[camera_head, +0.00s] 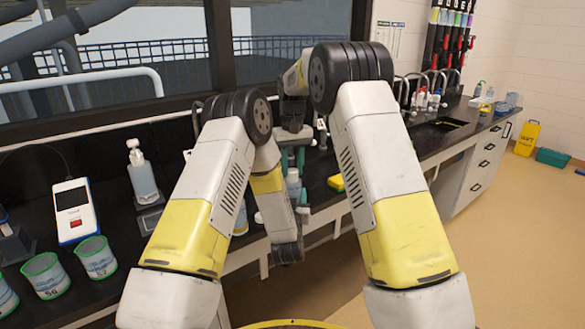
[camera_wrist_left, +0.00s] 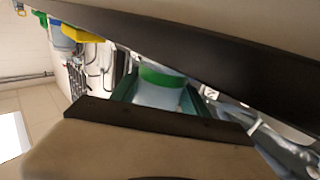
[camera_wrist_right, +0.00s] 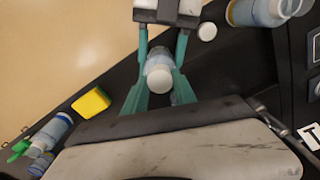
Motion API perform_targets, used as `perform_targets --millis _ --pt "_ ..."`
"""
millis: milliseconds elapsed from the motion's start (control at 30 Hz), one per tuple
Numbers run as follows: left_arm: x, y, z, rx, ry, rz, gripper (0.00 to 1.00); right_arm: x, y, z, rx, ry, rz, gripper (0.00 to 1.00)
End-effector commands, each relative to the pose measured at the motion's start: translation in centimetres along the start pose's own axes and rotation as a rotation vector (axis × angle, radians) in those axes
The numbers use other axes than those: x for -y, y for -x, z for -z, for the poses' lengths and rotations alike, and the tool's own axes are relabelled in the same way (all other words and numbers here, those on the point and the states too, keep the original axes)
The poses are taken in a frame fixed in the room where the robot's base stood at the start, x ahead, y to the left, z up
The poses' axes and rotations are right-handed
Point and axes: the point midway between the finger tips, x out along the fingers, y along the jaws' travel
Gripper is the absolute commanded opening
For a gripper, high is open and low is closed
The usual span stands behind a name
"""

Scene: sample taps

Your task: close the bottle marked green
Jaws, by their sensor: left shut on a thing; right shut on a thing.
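A bottle (camera_head: 293,184) stands over the dark bench between my two grippers. A green band (camera_wrist_left: 162,77) shows on it in the left wrist view. My left gripper (camera_head: 301,203) is shut on the bottle from the side; its teal fingers show beside it in the left wrist view (camera_wrist_left: 158,95). My right gripper (camera_head: 292,160) comes from above, and its teal fingers are shut on a white cap (camera_wrist_right: 158,78) at the bottle's top. I cannot tell whether the cap touches the neck or how far it is screwed down.
A loose white cap (camera_wrist_right: 207,31) lies on the bench near other bottles (camera_wrist_right: 258,10). A yellow sponge-like block (camera_head: 336,183) lies to the right. A pump bottle (camera_head: 142,175), a meter (camera_head: 75,211) and several beakers (camera_head: 97,258) stand at the left.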

Motion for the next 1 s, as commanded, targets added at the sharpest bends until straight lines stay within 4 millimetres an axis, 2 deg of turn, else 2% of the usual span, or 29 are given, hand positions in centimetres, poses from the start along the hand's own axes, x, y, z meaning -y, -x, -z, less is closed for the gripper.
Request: perform_targets --millis 67,100,200,500,633,767,1000 --pt "0.0 0.0 0.0 -0.001 0.0 0.0 0.0 0.0 0.0 0.0 -0.001 0.002 0.0 0.0" --pt "0.0 0.0 0.0 -0.001 0.0 0.0 0.0 0.0 0.0 0.0 -0.001 0.002 0.0 0.38" --pt "0.0 0.0 0.0 -0.001 0.0 0.0 0.0 0.0 0.0 0.0 -0.001 0.003 0.0 0.58" --pt "0.0 0.0 0.0 -0.001 0.0 0.0 0.0 0.0 0.1 0.0 -0.001 0.005 0.0 0.58" --pt "0.0 0.0 0.0 0.0 0.0 0.0 0.0 0.0 0.9 0.1 -0.002 0.005 0.0 0.58" --pt "0.0 0.0 0.0 0.0 0.0 0.0 0.0 -0.1 3.2 0.1 -0.005 0.004 -0.001 0.58" --pt "0.0 0.0 0.0 0.0 0.0 0.0 0.0 0.0 8.3 0.2 -0.005 0.005 0.0 0.58"
